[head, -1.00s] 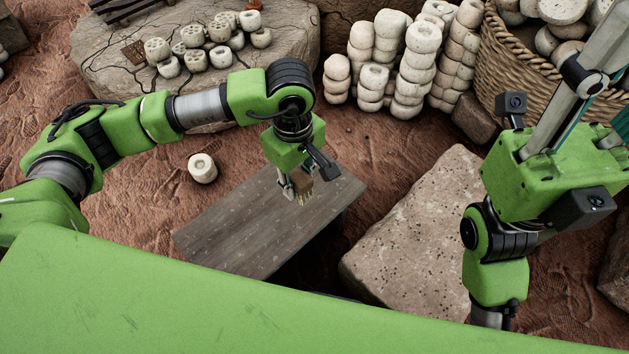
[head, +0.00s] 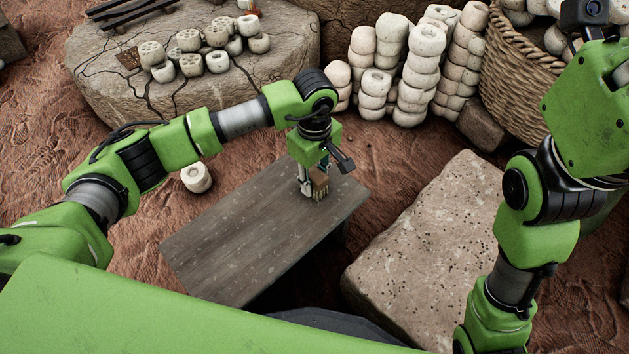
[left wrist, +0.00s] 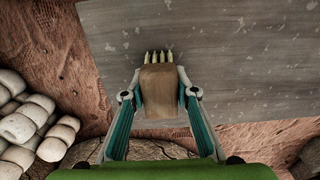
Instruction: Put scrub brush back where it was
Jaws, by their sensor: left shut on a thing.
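The scrub brush (head: 319,180) has a brown wooden block and pale bristles pointing down. My left gripper (head: 311,186) is shut on it, above the far right part of the grey wooden table (head: 235,235). I cannot tell whether the bristles touch the tabletop. In the left wrist view the brush (left wrist: 160,92) sits between the two fingers (left wrist: 160,95), its bristle tips showing against the table (left wrist: 235,60) near its edge. My right arm stands at the right of the head view; its fingers are outside the picture.
A flat stone block (head: 425,235) lies right of the table. Stacked clay cups (head: 405,75) and a wicker basket (head: 520,65) stand behind. A lone clay cup (head: 196,177) lies left. The rest of the tabletop is bare.

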